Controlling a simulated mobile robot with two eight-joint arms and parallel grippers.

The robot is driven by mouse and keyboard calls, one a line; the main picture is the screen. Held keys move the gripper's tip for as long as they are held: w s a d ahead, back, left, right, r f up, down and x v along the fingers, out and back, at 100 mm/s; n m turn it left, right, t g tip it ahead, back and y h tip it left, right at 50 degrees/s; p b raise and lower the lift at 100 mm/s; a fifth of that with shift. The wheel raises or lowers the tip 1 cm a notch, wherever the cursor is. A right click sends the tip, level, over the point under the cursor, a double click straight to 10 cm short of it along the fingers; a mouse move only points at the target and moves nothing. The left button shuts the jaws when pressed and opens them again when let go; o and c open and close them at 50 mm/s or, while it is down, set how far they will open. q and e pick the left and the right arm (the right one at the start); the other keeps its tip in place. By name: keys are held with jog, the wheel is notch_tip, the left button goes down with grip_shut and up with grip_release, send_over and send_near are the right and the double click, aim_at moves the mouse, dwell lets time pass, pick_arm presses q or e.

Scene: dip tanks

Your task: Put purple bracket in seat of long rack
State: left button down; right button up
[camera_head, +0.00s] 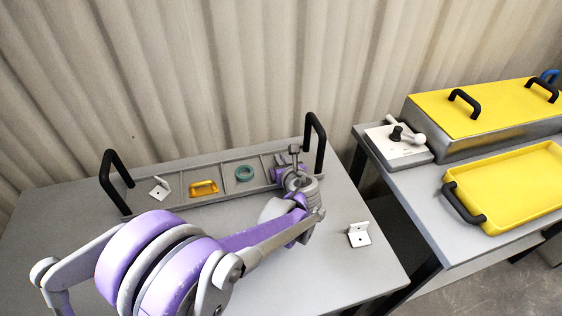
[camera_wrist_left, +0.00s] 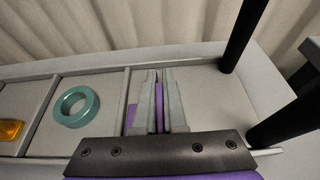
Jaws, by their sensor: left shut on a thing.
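The long rack (camera_head: 181,187) lies at the back of the near grey table, with a black handle at each end. Its seats hold a white bracket (camera_head: 160,188), an orange handle-shaped part (camera_head: 204,187) and a teal ring (camera_head: 244,173), which also shows in the left wrist view (camera_wrist_left: 90,100). My left gripper (camera_wrist_left: 159,76) is over the seat at the rack's right end. It is shut on the purple bracket (camera_wrist_left: 131,117), seen between and beside the fingers. The fingers and wrist hide part of it, and I cannot tell whether it touches the seat floor. My right gripper is not in view.
Another white bracket (camera_head: 358,236) lies on the table right of the arm. The rack's black right handle (camera_head: 316,145) rises close to my left gripper. A second table at right bears a yellow-lidded tank (camera_head: 470,108), a yellow tray (camera_head: 510,187) and a control box (camera_head: 398,143).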

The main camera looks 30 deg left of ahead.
pick_arm(q)
jog(key=shift+f, duration=0.25)
jog(key=shift+f, duration=0.1)
jog(key=c, duration=1.4)
grip_release()
jog(key=o, duration=0.4)
jog(key=shift+r, duration=0.2)
jog(key=p+v, duration=0.1)
jog(key=v, duration=1.1)
jog(key=shift+p, duration=0.3)
